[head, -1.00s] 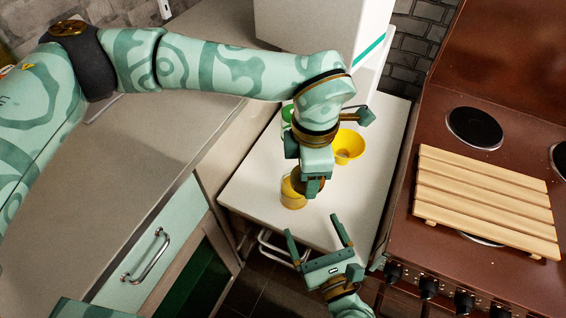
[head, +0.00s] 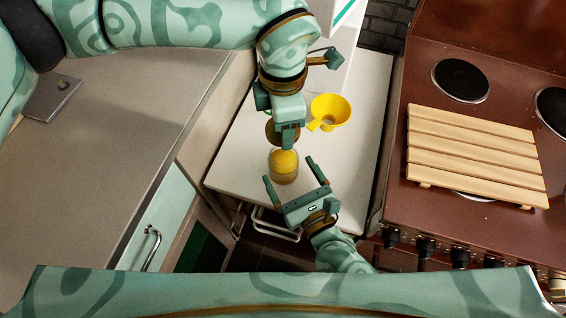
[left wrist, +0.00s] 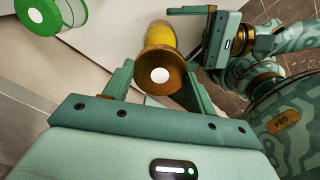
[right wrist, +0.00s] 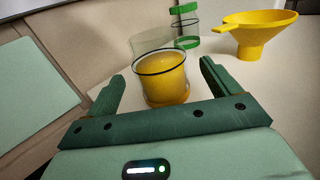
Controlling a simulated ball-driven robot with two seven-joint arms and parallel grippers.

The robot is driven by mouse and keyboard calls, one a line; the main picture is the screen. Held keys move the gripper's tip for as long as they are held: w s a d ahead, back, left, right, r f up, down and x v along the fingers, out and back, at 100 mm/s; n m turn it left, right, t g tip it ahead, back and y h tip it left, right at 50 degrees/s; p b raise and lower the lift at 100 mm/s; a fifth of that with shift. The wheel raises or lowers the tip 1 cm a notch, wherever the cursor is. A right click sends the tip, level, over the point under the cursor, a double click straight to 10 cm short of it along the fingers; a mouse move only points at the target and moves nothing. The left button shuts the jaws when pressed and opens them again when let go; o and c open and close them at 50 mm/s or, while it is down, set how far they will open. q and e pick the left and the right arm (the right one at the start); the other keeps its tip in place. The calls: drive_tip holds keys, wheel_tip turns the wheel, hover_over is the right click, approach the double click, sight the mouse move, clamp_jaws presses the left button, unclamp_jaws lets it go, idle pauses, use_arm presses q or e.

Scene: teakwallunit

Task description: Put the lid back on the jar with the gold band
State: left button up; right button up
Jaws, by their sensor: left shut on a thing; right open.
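The jar (head: 284,166) is clear with yellow contents and a gold band low on its side. It stands open on the white worktop, and also shows in the right wrist view (right wrist: 163,80). My left gripper (head: 289,143) is shut on the lid (left wrist: 162,72), a brown-gold disc with a pale round spot. In the head view the lid (head: 273,131) is partly hidden by the gripper and sits just behind the jar's mouth. The jar shows beyond the lid in the left wrist view. My right gripper (head: 288,170) is open, with the jar in front of and between its fingers.
A yellow funnel (head: 330,112) stands behind and right of the jar. A green-rimmed clear jar (left wrist: 38,14) stands near the left arm, mostly hidden in the head view. A brown stove with a slatted wooden board (head: 475,155) is at the right. A grey counter (head: 110,130) lies left.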

sight(278, 153)
drive_tip(key=shift+x, duration=2.75)
drive_tip(key=shift+c, duration=0.2)
drive_tip(key=shift+s, duration=0.1)
drive_tip(key=c, duration=1.4)
use_arm(q)
drive_tip(key=shift+f, duration=2.45)
drive_tip(key=shift+f, duration=0.9)
drive_tip(key=shift+f, duration=0.5)
